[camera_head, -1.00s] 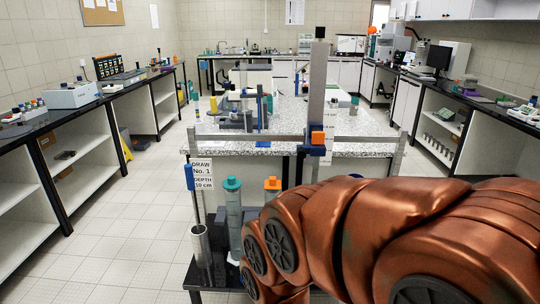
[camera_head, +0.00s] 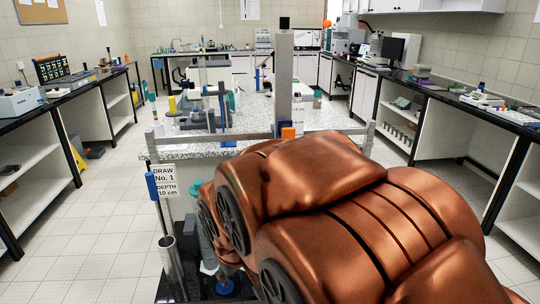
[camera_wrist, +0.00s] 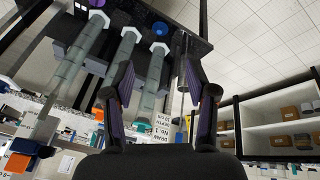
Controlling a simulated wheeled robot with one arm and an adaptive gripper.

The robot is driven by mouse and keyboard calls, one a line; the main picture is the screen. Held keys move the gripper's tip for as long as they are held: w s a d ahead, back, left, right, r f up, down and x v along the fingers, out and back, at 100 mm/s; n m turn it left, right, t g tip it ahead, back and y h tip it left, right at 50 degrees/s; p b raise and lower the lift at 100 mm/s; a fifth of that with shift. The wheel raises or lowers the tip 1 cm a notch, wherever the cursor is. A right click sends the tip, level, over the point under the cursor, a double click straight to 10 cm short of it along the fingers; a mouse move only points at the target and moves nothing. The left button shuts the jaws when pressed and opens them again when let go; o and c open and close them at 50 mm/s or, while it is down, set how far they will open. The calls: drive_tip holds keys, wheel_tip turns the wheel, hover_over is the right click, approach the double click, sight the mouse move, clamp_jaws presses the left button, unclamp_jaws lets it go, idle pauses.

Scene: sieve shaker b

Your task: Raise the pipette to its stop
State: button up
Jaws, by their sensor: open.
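A slim pipette with a blue handle (camera_head: 152,186) stands upright at the front left of the bench in the head view, beside the sign "DRAW No. 1, DEPTH 10 cm" (camera_head: 166,182). Its thin rod runs down to a metal cylinder (camera_head: 168,250). In the wrist view the picture is turned over; my gripper (camera_wrist: 157,66) is open and empty. A thin rod, seemingly the pipette (camera_wrist: 182,104), appears between the fingers in the picture, nearer the right one. I cannot tell its depth or any contact. My arm hides the gripper in the head view.
Several clear columns, including a middle one (camera_wrist: 125,60), stand close by on a dark base (camera_wrist: 205,42). A metal post (camera_head: 283,75) with an orange block (camera_head: 288,133) rises behind my arm. The floor at left (camera_head: 90,225) is clear.

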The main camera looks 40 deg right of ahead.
drive_tip(key=shift+w+d+r+n+t+h+b, duration=0.4)
drive_tip(key=shift+w+d+r+n+t+h, duration=0.95)
drive_tip(key=shift+w+d+t, duration=3)
drive_tip(key=shift+w+d+r+n+t+h+b, duration=0.85)
drive_tip(key=shift+w+d+r, duration=1.65)
drive_tip(key=shift+d, duration=4)
drive_tip(key=shift+w+d+r+n+t+h, duration=0.4)
drive_tip(key=shift+w+d+r+n+t, duration=0.8)
drive_tip(key=shift+w+d+t, duration=3.25)
drive_tip(key=g, duration=0.1)
drive_tip(key=d+g, duration=0.1)
drive_tip(key=s+d+g, duration=0.1)
drive_tip(key=shift+r+m, duration=0.25)
drive_tip(key=shift+m, duration=0.05)
drive_tip(key=shift+c, duration=0.3)
clamp_jaws()
